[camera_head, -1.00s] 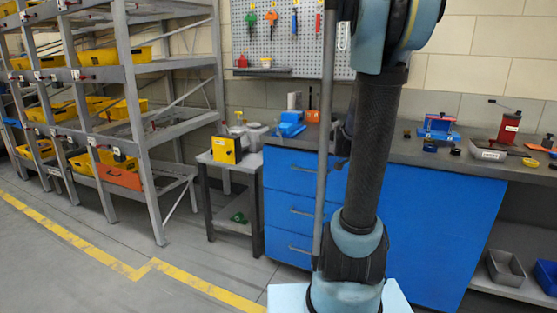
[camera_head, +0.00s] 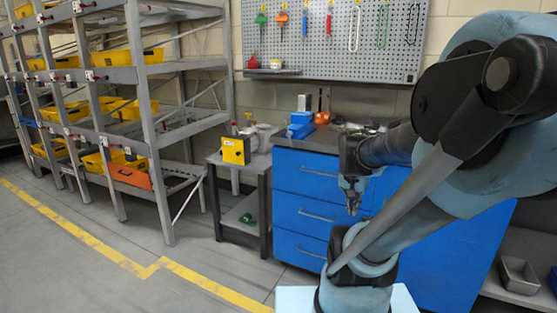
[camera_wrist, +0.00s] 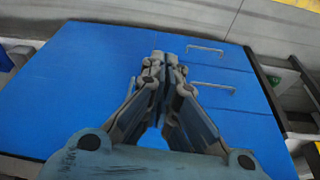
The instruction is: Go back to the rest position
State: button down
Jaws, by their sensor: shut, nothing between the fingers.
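My gripper (camera_head: 352,203) hangs pointing down in front of the blue drawer cabinet (camera_head: 302,208), below the worktop's front edge. In the wrist view my gripper (camera_wrist: 165,58) has its fingertips together with nothing between them. Behind it in that view is the blue cabinet front (camera_wrist: 75,75) with its drawer handles. My arm is folded across the right half of the head view and hides much of the worktop.
A metal shelf rack (camera_head: 147,112) with yellow bins stands at left. A small side table (camera_head: 262,166) bears a yellow box (camera_head: 236,150). A pegboard (camera_head: 335,50) with tools hangs on the wall. A grey bin (camera_head: 520,275) sits at lower right. The floor at left is clear.

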jog(key=s+a+f+n+y, duration=0.2)
jog(key=s+a+n, duration=0.3)
jog(key=s, duration=0.3)
jog(key=shift+a+f+n+g, duration=0.35)
jog(key=shift+f+n, duration=0.2)
jog(key=shift+n, duration=0.35)
jog(key=shift+d, duration=0.15)
